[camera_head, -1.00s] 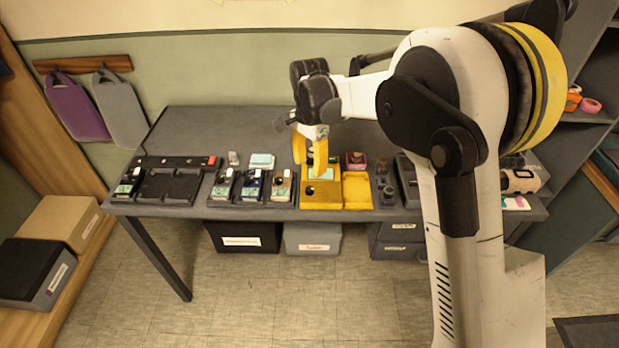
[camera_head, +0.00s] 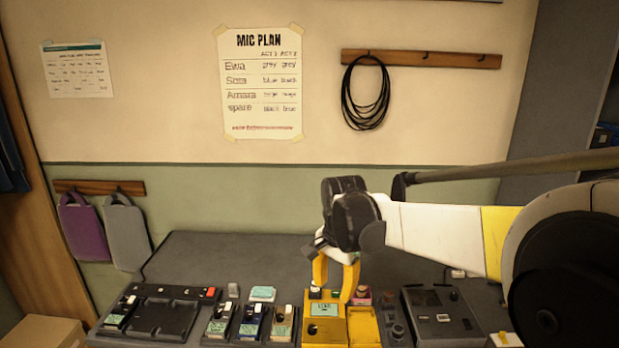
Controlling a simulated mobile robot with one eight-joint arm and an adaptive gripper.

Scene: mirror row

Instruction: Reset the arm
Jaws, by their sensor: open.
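My arm reaches in from the right side of the view, over a dark grey table. My gripper (camera_head: 334,288) has yellow fingers that point down. They are apart, just above and behind a yellow box (camera_head: 325,331) with a small light green label. A small dark-topped part of the box shows between the fingers. I see nothing held, and I cannot tell whether a finger touches the box.
Several small devices (camera_head: 251,322) stand in a row left of the yellow box, beside a black charging tray (camera_head: 164,318). A dark grey unit (camera_head: 441,315) stands to the right. The back left of the table (camera_head: 200,262) is clear. A mic plan (camera_head: 262,82) and coiled cable (camera_head: 365,95) hang on the wall.

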